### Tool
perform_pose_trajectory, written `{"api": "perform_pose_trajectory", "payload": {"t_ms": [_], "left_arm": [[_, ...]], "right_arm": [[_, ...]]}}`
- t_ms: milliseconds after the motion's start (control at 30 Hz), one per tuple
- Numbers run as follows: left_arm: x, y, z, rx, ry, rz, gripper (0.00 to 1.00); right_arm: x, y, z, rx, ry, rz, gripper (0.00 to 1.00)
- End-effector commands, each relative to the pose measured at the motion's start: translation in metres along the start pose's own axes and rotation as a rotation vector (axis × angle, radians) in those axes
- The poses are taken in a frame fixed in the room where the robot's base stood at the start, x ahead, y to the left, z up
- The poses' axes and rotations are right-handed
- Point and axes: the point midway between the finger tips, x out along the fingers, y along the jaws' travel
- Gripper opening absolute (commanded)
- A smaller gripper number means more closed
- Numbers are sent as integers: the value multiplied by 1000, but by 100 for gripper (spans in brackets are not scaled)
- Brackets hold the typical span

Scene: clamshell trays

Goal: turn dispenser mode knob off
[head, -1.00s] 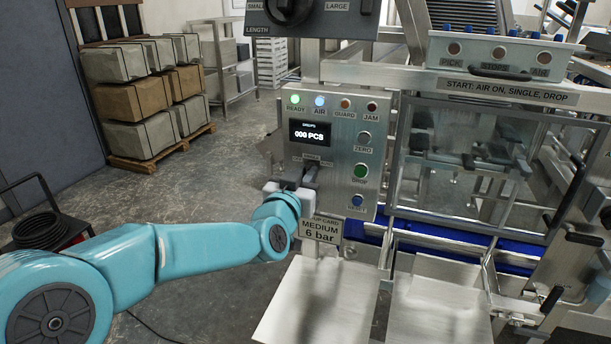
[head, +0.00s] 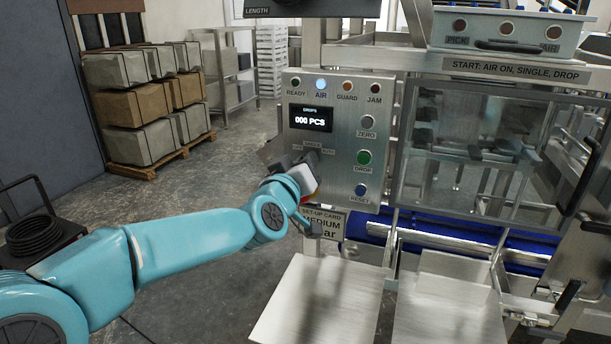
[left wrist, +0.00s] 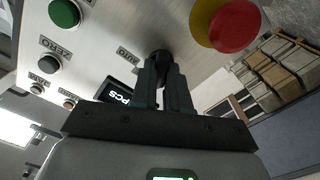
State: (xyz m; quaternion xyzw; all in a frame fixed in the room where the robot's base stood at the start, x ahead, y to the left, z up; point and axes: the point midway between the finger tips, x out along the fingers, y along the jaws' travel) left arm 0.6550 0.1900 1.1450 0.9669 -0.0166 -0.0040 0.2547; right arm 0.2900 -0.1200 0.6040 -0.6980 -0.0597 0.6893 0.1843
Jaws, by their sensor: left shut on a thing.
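The dispenser control panel (head: 340,140) faces me, with a screen (head: 311,118) reading 000 PCS. My left gripper (head: 310,160) is at the panel below the screen, over the mode labels, and hides most of the knob. In the left wrist view, the fingers of my left gripper (left wrist: 164,70) are shut on the black mode knob (left wrist: 160,54). The knob's pointer direction cannot be made out. The AIR lamp (head: 321,84) glows; the READY lamp (head: 296,81) is dark. My right gripper is not in view.
A red emergency stop button (left wrist: 236,26) on a yellow base is close beside the gripper. ZERO (head: 367,122), DROP (head: 364,158) and RESET (head: 361,190) buttons line the panel's right. Metal chutes (head: 318,300) lie below. Boxes on a pallet (head: 150,165) stand behind left.

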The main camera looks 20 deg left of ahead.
Motion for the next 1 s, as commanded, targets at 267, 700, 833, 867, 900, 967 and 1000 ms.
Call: {"api": "perform_pose_trajectory", "payload": {"t_ms": [267, 700, 833, 867, 900, 967, 1000], "left_arm": [[0, -1, 2, -208, 2, 1, 0], [0, -1, 0, -364, 1, 1, 0], [0, -1, 0, -374, 1, 1, 0], [0, -1, 0, -375, 1, 1, 0], [0, -1, 0, -376, 1, 1, 0], [0, -1, 0, -376, 1, 1, 0], [0, -1, 0, -376, 1, 1, 0]], "right_arm": [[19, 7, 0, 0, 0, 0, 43], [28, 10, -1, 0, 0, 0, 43], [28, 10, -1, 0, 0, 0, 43], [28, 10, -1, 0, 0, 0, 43], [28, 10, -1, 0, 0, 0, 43], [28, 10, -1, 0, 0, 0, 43], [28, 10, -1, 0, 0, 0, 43]]}}
